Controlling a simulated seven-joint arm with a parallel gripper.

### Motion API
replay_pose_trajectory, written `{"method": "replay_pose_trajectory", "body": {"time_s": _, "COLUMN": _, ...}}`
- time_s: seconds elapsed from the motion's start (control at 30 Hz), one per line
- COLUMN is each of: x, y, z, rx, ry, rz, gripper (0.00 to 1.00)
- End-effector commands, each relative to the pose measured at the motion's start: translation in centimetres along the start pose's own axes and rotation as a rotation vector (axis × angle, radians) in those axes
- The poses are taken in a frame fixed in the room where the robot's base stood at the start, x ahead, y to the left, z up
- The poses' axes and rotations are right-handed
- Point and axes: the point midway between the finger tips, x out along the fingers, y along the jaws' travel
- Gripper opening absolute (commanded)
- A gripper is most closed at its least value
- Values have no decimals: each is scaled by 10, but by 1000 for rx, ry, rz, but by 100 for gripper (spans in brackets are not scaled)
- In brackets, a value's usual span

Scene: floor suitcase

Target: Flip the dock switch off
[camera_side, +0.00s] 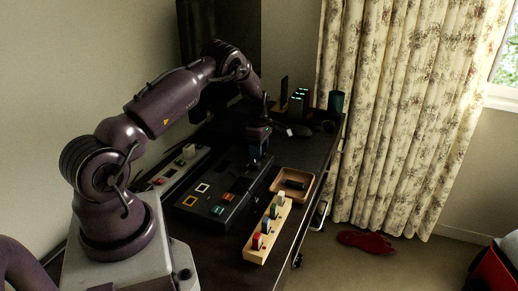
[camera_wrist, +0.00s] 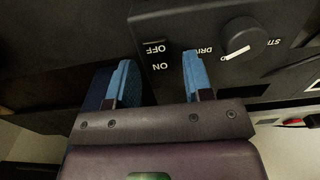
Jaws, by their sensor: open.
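My gripper (camera_wrist: 158,58) is open, with two blue fingers spread apart and nothing seen between them. In the wrist view its fingertips are at the near edge of a dark control panel (camera_wrist: 205,15). The panel has upside-down OFF and ON labels (camera_wrist: 157,57) lying between the fingers in the picture. A dark recess shows beside OFF, but I cannot make out a switch lever or its position. A round knob (camera_wrist: 240,36) with a white mark is to the right. In the side view my gripper (camera_side: 259,140) points down at the far end of the desk equipment; contact is unclear.
A black console (camera_side: 208,211) with coloured buttons lies on the dark desk, nearer the camera. A wooden tray (camera_side: 306,196) holds a dark item. A wooden rack (camera_side: 256,255) carries several coloured pieces. Dark devices with green lights (camera_side: 298,101) stand behind my gripper.

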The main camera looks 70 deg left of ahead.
Motion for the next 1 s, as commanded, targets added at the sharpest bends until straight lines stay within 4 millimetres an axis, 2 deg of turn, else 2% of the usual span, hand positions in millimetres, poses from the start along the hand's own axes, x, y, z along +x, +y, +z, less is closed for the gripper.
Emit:
{"method": "replay_pose_trajectory", "body": {"time_s": 0.2, "x": 0, "y": 0, "z": 0, "rx": 0, "ry": 0, "rz": 0, "gripper": 44}}
{"method": "replay_pose_trajectory", "body": {"time_s": 0.4, "x": 0, "y": 0, "z": 0, "rx": 0, "ry": 0, "rz": 0, "gripper": 0}}
{"method": "replay_pose_trajectory", "body": {"time_s": 0.57, "x": 0, "y": 0, "z": 2, "rx": 4, "ry": 19, "rz": -1, "gripper": 0}}
{"method": "replay_pose_trajectory", "body": {"time_s": 0.8, "x": -1, "y": 0, "z": 6, "rx": 5, "ry": 171, "rz": -1, "gripper": 0}}
{"method": "replay_pose_trajectory", "body": {"time_s": 1.0, "x": -2, "y": 0, "z": 6, "rx": 1, "ry": 192, "rz": 0, "gripper": 0}}
